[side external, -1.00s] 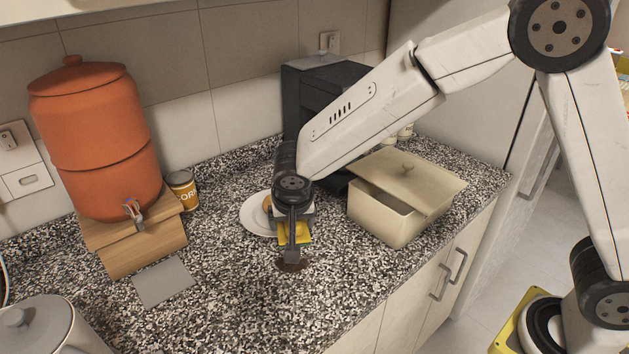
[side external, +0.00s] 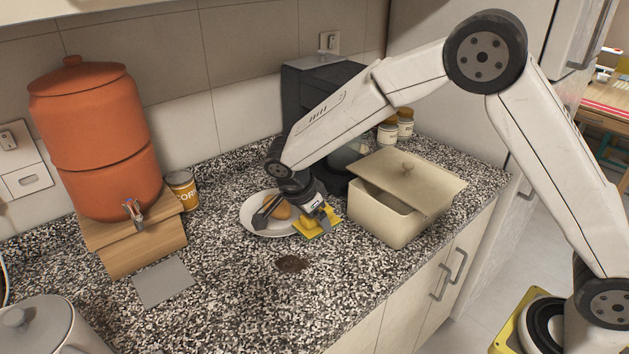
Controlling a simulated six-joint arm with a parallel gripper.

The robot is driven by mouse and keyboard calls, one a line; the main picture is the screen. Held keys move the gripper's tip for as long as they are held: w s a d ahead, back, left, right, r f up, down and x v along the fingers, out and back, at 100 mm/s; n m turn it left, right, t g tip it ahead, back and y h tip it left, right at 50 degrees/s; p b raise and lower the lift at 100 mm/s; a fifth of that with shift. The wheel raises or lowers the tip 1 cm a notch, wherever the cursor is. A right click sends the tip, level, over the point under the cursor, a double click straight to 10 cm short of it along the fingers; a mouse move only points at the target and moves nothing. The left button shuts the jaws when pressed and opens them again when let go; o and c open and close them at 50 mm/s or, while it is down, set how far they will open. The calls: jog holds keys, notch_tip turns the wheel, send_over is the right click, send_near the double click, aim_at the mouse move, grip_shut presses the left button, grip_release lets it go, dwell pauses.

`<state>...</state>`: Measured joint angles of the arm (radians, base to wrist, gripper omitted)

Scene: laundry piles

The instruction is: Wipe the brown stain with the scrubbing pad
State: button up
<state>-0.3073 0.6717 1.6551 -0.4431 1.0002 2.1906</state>
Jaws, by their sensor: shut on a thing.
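The brown stain (side external: 291,264) is a small dark patch on the speckled counter, fully in view. My gripper (side external: 324,215) is shut on the yellow scrubbing pad (side external: 309,231), behind and to the right of the stain. The gripper is tilted, and its fingers are partly hidden. The pad appears beside the right rim of the plate, apart from the stain in the picture. I cannot tell whether the pad touches the counter.
A white plate (side external: 250,224) with a brown roll (side external: 283,211) is behind my gripper. A beige lidded box (side external: 385,214) stands close on the right. A grey square (side external: 163,282) lies left. The counter (side external: 245,300) in front is clear.

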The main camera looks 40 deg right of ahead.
aim_at(320, 250)
jog(key=shift+f, duration=0.15)
jog(key=shift+f, duration=3.2)
jog(key=shift+a+f, duration=0.4)
jog(key=shift+f, duration=0.3)
jog(key=shift+c, duration=0.5)
jog(key=shift+a, duration=4.55)
jog(key=shift+d, duration=5.05)
jog(key=shift+a+r, duration=0.1)
jog(key=shift+r, duration=4)
jog(key=shift+a, duration=0.15)
